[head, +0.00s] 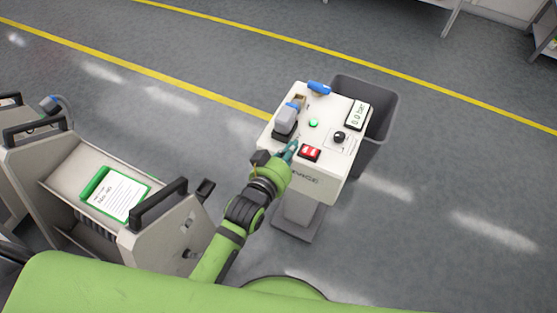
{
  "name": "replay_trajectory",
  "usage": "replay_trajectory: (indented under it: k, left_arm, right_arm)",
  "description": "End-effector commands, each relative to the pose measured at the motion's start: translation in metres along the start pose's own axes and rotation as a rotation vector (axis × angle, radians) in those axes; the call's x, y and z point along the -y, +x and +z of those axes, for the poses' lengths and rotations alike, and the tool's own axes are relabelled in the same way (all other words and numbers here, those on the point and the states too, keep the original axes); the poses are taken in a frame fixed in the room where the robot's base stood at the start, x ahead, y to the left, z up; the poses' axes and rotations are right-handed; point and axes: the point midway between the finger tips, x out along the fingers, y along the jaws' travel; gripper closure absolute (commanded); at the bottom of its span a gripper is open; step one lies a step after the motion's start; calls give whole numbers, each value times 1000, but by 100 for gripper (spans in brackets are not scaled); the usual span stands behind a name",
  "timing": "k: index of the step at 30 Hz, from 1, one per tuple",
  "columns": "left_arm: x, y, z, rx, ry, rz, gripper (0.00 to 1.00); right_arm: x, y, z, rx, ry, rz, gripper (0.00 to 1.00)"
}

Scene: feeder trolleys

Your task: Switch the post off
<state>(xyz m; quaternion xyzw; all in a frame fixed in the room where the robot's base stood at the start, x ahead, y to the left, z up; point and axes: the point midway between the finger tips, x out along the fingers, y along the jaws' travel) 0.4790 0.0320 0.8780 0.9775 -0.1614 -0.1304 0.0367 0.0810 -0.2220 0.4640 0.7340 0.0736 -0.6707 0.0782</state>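The post (330,177) is a white box on a grey pedestal, right of centre. On its top are a red switch (310,153) near the front edge, a green lamp (313,124) that looks lit, a black knob (339,137) and a display (357,115) that seems to read 0.0 bar. A grey plug-like part (286,119) and a blue lever (318,87) are at its left and back. My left gripper (292,149) is at the front edge, just left of the red switch. Its fingers are too small to judge. My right gripper is out of view.
A dark grey bin (378,137) stands behind the post. A trolley (165,235) with black handles and a green-edged card (115,193) is at the left. Yellow lines cross the floor, which is clear at the right. A shelf edge shows top right.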

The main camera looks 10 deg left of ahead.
Motion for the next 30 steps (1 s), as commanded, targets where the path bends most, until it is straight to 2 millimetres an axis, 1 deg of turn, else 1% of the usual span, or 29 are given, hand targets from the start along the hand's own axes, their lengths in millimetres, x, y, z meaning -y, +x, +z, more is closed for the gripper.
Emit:
replay_trajectory:
  k: [1, 3, 6, 10, 15, 30]
  left_arm:
    - [0, -12, 2, -2, 0, 0, 100]
    - [0, -26, 2, -3, 0, 1, 100]
    - [0, -43, 1, -3, 0, 1, 100]
    - [1, -58, 1, -3, 0, 1, 100]
    - [1, -65, 0, -4, 0, 0, 100]
    - [1, -64, -1, -5, 0, 0, 100]
  right_arm:
    - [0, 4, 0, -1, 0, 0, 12]
    - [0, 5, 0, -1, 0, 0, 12]
    - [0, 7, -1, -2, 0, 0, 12]
    - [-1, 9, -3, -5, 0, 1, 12]
    - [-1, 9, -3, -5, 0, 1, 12]
    - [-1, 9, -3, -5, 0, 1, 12]
